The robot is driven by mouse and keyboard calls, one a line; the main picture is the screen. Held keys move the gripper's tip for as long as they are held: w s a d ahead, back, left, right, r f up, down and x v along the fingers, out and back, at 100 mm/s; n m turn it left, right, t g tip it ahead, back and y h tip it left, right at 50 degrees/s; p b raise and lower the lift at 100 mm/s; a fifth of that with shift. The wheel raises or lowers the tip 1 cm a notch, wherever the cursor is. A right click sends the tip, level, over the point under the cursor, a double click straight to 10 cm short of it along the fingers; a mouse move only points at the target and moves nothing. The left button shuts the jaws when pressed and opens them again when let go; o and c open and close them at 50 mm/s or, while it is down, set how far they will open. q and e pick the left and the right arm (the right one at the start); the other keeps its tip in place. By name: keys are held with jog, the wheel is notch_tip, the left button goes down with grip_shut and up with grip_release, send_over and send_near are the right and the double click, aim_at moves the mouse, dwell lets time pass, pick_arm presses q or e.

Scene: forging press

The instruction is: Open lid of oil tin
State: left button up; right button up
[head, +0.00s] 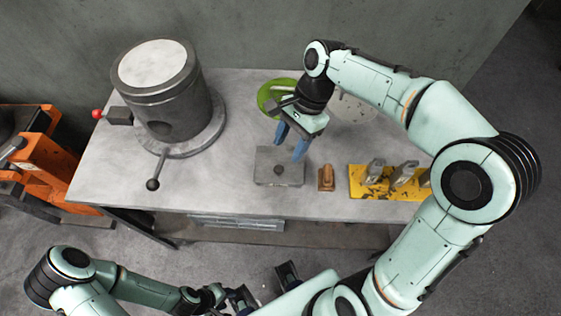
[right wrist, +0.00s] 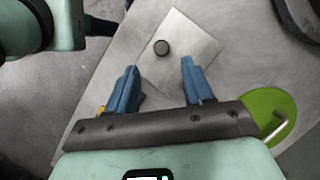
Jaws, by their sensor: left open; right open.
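My left gripper (head: 264,285) is open and empty, low in front of the table.
A green round object (head: 267,97) with a grey handle lies behind my right gripper, partly hidden. A small brown block (head: 326,178) and a yellow tray (head: 357,189) with metal pieces stand right of the tin. A large dark cylinder (head: 170,110) with a lever stands at left.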

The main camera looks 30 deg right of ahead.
aim_at(279, 168)
jog(key=b+x, duration=0.1)
jog(key=x, duration=0.6)
jog(key=shift+a, duration=0.1)
grip_shut()
